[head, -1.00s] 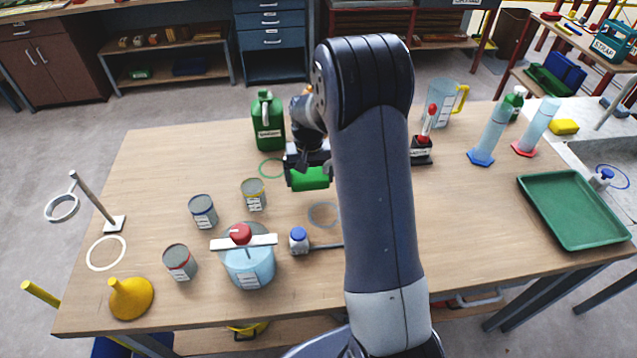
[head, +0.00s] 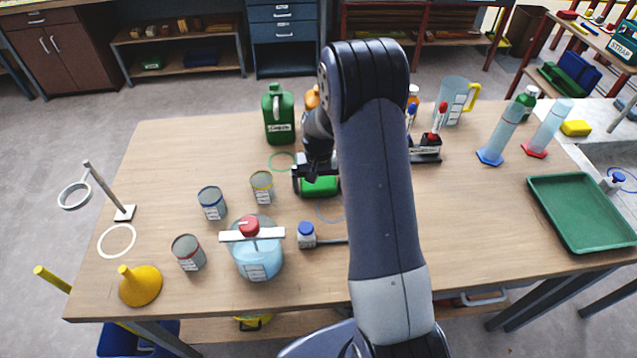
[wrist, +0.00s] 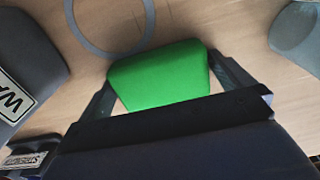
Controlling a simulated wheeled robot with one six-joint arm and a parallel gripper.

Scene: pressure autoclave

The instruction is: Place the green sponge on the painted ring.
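The green sponge (head: 320,187) is between the fingers of my gripper (head: 318,182), near the middle of the table. In the wrist view the sponge (wrist: 160,75) touches both fingers of my gripper (wrist: 165,88). A thin blue-grey ring (wrist: 111,54) on the table lies just beyond the sponge in the wrist view. In the head view this ring (head: 328,220) is just in front of the sponge and partly hidden by my arm. I cannot tell whether the sponge touches the table. A green ring (head: 282,170) and a white ring (head: 101,240) are also on the table.
Several cans, including a yellow-banded can (head: 262,187), and a beaker (head: 258,262) stand left of my gripper. A green jerrycan (head: 278,116) stands behind. A marker holder (head: 425,152) and green tray (head: 580,190) are right.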

